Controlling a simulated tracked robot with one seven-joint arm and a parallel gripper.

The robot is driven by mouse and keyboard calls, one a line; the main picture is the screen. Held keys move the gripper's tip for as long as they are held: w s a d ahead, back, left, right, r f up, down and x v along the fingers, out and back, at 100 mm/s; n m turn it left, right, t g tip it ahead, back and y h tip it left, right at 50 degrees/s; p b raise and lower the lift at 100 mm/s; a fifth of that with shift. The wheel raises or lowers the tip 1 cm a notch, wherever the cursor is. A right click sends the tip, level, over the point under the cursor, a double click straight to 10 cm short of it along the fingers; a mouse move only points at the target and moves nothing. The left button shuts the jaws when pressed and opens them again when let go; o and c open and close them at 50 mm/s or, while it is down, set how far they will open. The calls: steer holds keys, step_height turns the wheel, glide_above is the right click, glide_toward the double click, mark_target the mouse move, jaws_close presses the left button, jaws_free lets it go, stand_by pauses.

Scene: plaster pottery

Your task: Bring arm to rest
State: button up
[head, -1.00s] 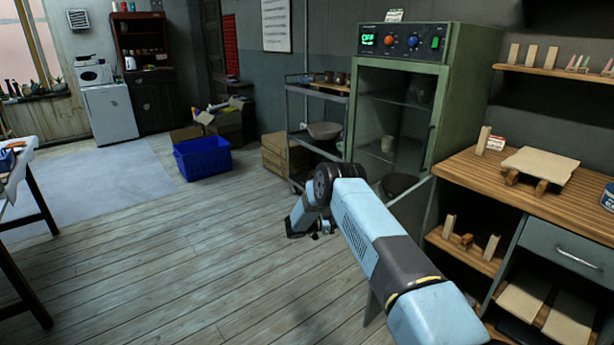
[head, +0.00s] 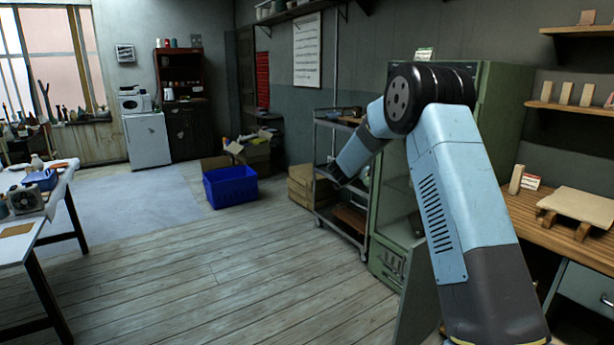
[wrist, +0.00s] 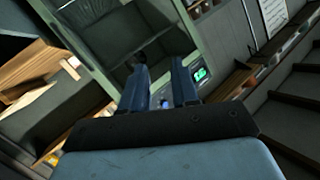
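My arm is raised in the head view, its elbow in front of the green cabinet (head: 490,115) and its forearm angled down to the left. The end of my gripper (head: 340,172) is small and dark there, near the metal shelf rack. In the wrist view my gripper (wrist: 160,72) shows two dark blue fingers with a gap between them. The gap looks empty, and the gripper is open. The cabinet (wrist: 95,15) also shows tilted beyond the fingers, with its green lit display (wrist: 200,74) just right of them. The arm hides much of the cabinet in the head view.
A metal shelf rack (head: 329,150) stands left of the cabinet. A wooden workbench (head: 535,225) with a board (head: 580,205) is at the right. A blue bin (head: 230,187) sits on the floor. A white table (head: 25,232) is at the left. The middle floor is clear.

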steer(key=s+a+r+n+y, duration=0.1)
steer(key=s+r+n+y, duration=0.1)
steer(key=s+r, duration=0.3)
steer(key=s+a+r+n+y, duration=0.2)
steer(key=s+r+y, duration=0.1)
steer(key=r, duration=0.4)
steer(key=s+r+n+g+y, duration=0.1)
steer(key=s+r+n+y, duration=0.15)
steer(key=s, duration=0.55)
steer(key=s+r+n+y, duration=0.1)
steer(key=s+r, duration=0.2)
steer(key=s, duration=0.5)
steer(key=s+d+f+n+g, duration=0.1)
steer(key=s+d+f+g, duration=0.2)
steer(key=s, duration=1.7)
steer(key=s+d+f+n+g+h, duration=0.1)
steer(key=s+d+f+g, duration=0.2)
steer(key=s, duration=1.7)
steer(key=shift+s+f+g, duration=0.15)
steer(key=shift+f+g, duration=0.55)
steer(key=shift+f, duration=0.25)
steer(key=shift+a+n, duration=0.1)
steer(key=shift+n, duration=0.15)
